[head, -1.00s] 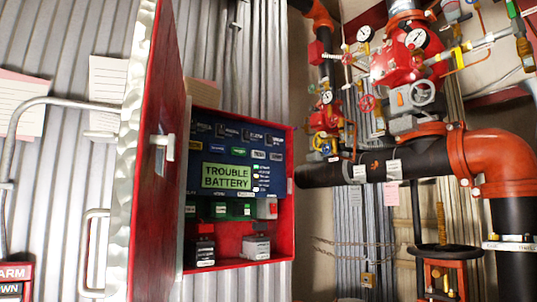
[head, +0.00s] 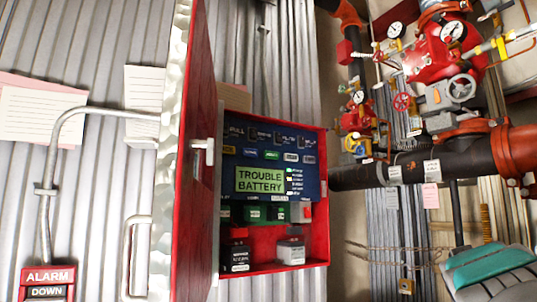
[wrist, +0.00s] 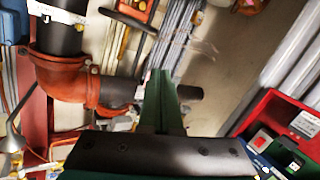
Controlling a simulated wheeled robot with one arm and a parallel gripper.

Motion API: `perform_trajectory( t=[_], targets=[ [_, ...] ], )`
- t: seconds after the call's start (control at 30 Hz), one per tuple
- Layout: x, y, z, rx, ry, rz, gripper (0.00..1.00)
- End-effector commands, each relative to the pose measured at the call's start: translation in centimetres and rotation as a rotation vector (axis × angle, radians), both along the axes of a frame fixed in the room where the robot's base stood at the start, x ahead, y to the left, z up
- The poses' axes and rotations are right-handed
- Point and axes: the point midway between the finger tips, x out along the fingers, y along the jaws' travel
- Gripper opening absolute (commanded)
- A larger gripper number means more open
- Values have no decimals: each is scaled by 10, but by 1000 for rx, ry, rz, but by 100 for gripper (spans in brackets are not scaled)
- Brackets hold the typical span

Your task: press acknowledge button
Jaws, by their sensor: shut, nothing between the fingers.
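The open red alarm cabinet (head: 323,200) hangs on the corrugated wall in the middle of the head view. Inside it is a blue control panel (head: 233,170) with a lit green display (head: 261,180) reading TROUBLE BATTERY. A row of small coloured label tabs or buttons (head: 271,155) sits above the display; their lettering is too small to read, so I cannot tell which is acknowledge. In the wrist view, my gripper (wrist: 160,82) is shut and empty, its green fingers together. The cabinet edge (wrist: 270,108) shows at the lower right there, apart from the fingers.
The cabinet's red door (head: 200,120) stands open on the left. A bent metal pipe handle (head: 85,112) and an ALARM DOWN sign (head: 48,282) are further left. Black and red riser pipes (head: 400,172) with valves and gauges fill the right. Batteries (head: 291,247) sit in the cabinet's bottom.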

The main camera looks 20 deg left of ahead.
Motion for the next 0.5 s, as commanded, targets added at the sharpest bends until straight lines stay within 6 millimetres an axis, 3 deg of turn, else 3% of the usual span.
perform_trajectory(
  t=[0.1, 0.3, 0.5],
  targets=[
    [12, 25, 38, -40, -107, 49, 0],
    [24, 75, 97, -104, -280, 143, 0],
    [23, 132, 149, -164, -449, 249, 0]
  ],
)
